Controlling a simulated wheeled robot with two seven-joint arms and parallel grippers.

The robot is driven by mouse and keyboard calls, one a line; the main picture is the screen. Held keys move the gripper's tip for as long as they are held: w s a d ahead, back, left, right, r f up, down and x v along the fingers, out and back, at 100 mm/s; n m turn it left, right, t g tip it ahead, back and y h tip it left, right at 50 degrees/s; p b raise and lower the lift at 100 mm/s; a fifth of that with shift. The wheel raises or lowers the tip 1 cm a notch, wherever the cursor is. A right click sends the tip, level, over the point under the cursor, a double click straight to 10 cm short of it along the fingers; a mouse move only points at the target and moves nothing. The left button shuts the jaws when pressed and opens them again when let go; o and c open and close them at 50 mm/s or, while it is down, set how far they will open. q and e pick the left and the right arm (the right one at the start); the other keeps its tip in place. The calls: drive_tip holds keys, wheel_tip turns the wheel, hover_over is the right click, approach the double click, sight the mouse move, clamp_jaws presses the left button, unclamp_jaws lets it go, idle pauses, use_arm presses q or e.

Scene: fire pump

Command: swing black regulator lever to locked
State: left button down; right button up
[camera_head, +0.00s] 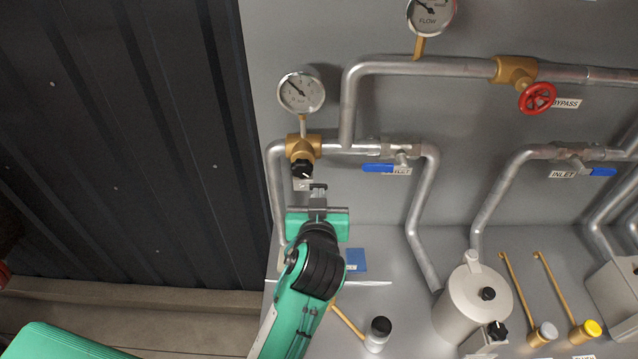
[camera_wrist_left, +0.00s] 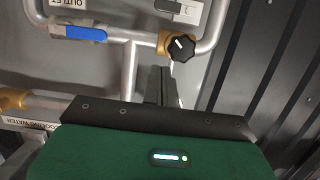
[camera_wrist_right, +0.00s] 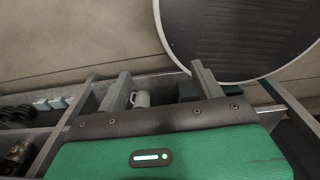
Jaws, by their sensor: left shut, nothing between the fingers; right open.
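The black regulator knob (camera_head: 302,169) sits on the front of the brass regulator body (camera_head: 303,147), below a round gauge. The knob also shows in the left wrist view (camera_wrist_left: 181,47), with a short white mark on its face. My left gripper (camera_head: 318,187) is shut and empty, just below and slightly right of the knob in the head view. In the left wrist view its shut fingers (camera_wrist_left: 163,72) point up close to the knob; contact cannot be told. My right gripper (camera_wrist_right: 160,80) is open and empty, away from the regulator.
A pipe with a blue lever valve (camera_head: 378,168) runs right of the regulator. A red bypass wheel (camera_head: 537,97) is at upper right. A grey canister (camera_head: 472,303) and brass rods stand below.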

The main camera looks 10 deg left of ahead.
use_arm(q)
drive_tip(key=w+a+f+b, duration=0.2)
drive_tip(key=w+f+b, duration=0.3)
drive_tip(key=w, duration=0.4)
drive_tip(key=shift+w+f, duration=0.4)
drive_tip(key=shift+f, duration=0.4)
use_arm(e)
drive_tip(key=f, duration=0.1)
drive_tip(key=w+f, duration=0.1)
drive_tip(key=f, duration=0.1)
drive_tip(key=w+f, duration=0.1)
drive_tip(key=f, duration=0.1)
drive_tip(key=shift+a+f, duration=0.2)
drive_tip(key=shift+a, duration=0.05)
drive_tip(key=shift+w+d, duration=0.15)
drive_tip(key=shift+d, duration=0.1)
